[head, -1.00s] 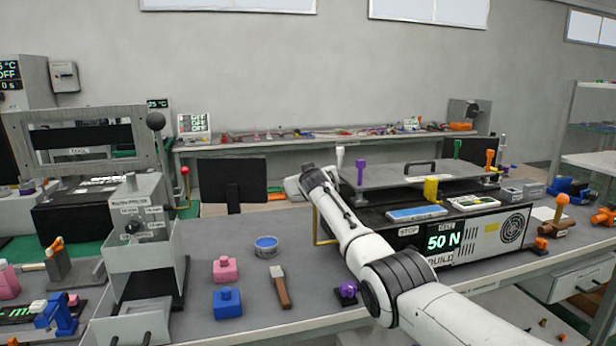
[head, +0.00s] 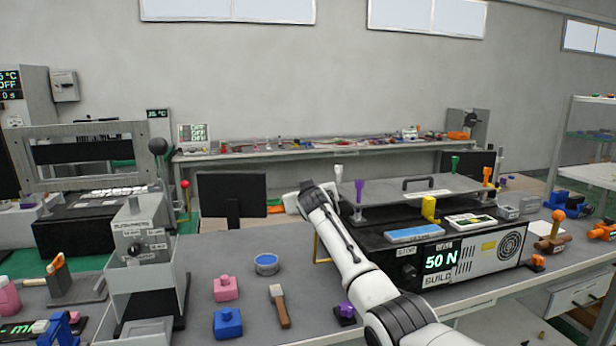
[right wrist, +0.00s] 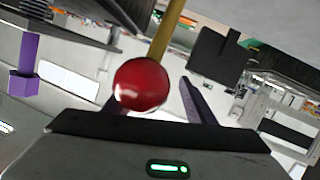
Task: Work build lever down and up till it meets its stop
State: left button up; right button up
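The build unit (head: 486,258) is a dark and grey box on the bench, with a lit "50 N" display and BUILD and STOP labels on its front. A yellow bent rod (head: 316,250) shows at its left end, partly behind my right arm. In the right wrist view a red ball knob (right wrist: 141,84) sits on a yellow rod (right wrist: 165,30). My right gripper (right wrist: 155,105) is open, its two fingers spread around the knob, which overlaps the left finger; I cannot tell whether they touch. In the head view the right gripper and knob are hidden. My left gripper is not in view.
A blue bowl (head: 266,264), pink block (head: 226,288), blue block (head: 228,322) and brush (head: 279,306) lie on the bench left of my arm. A grey press (head: 143,260) stands further left. A purple-knobbed piece (head: 345,312) is close beside my arm.

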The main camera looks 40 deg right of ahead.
jog(key=s+a+r+p, duration=0.1)
jog(key=s+a+r, duration=0.2)
jog(key=s+r, duration=0.2)
jog(key=shift+s+a, duration=0.35)
jog(key=shift+s, duration=0.1)
dwell(0.5)
jog(key=shift+r, duration=0.1)
jog(key=b+v, duration=0.1)
jog(key=v, duration=0.9)
jog(key=shift+s+a, duration=0.1)
jog(key=shift+s, duration=0.05)
dwell(0.5)
